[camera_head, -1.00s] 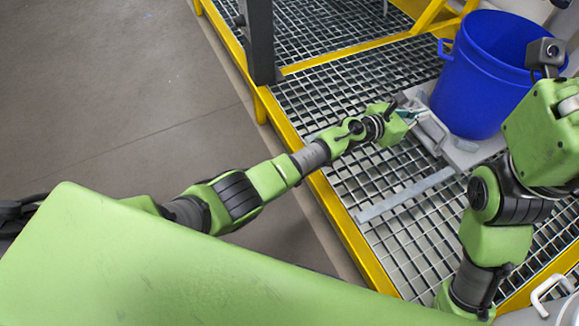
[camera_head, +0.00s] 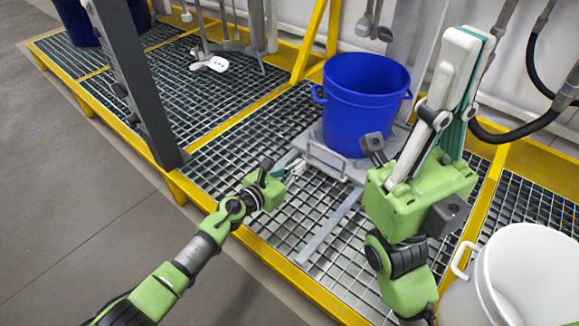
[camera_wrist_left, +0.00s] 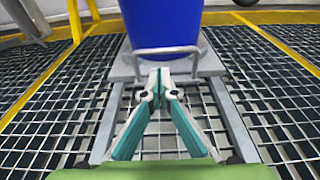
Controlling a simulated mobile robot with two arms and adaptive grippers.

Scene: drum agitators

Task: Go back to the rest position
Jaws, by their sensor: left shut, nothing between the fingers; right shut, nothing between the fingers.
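My left gripper (camera_head: 293,170) is shut and empty, above the grating just in front of the flat grey cart under the blue bucket. In the left wrist view its fingertips (camera_wrist_left: 159,78) meet in front of the cart's metal handle; I cannot tell whether they touch it. My right gripper (camera_head: 470,40) is shut and empty, raised with its fingers pointing up, right of the blue bucket (camera_head: 362,105). The bucket stands upright on the grey cart (camera_head: 325,157) and also shows in the left wrist view (camera_wrist_left: 162,25).
A white bucket (camera_head: 530,275) stands at the lower right. A dark post (camera_head: 135,85) rises at the left of the yellow-edged grating (camera_head: 215,155). Paddle-like tools (camera_head: 208,62) hang at the back. Black hoses (camera_head: 520,130) hang at the right. The floor at left is clear.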

